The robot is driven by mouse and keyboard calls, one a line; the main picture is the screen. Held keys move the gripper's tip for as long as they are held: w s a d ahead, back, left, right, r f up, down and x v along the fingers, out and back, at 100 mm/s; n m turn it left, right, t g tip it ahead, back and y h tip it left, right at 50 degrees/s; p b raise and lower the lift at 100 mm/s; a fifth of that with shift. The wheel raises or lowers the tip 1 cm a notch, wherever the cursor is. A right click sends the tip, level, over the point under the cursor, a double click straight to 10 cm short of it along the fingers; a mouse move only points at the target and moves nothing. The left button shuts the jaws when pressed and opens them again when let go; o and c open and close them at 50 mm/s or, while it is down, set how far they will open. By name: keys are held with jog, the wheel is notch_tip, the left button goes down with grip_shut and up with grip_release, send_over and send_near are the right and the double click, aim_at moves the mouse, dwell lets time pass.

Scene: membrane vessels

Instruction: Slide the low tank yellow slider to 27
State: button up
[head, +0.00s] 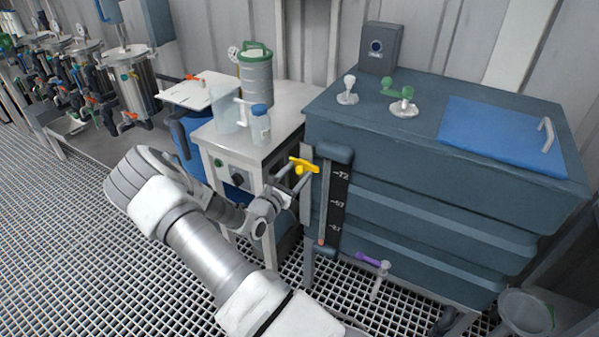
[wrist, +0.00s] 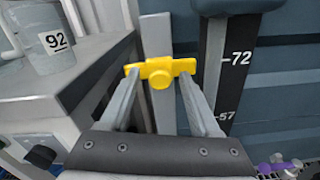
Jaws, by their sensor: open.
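The yellow slider (head: 304,165) sits high on a grey vertical rail (head: 306,200) at the left front corner of the blue-grey low tank (head: 420,190). A dark scale strip (head: 336,205) with white marks, 72 at the top and lower numbers below, runs beside the rail. The slider is near or slightly above the level of the 72 mark. My gripper (head: 296,178) is at the slider. In the wrist view the slider (wrist: 160,72) shows between and just beyond the fingertips of my open gripper (wrist: 158,80). I cannot tell whether the fingers touch it.
A white bench (head: 285,108) with a blue-capped bottle (head: 260,125), a clear beaker and a green-handled canister (head: 256,75) stands left of the rail. A purple-handled valve (head: 375,262) juts from the tank's lower front. Grated floor (head: 100,240) is open in front.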

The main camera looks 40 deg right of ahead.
jog(key=shift+x, duration=0.85)
grip_shut()
dwell(0.8)
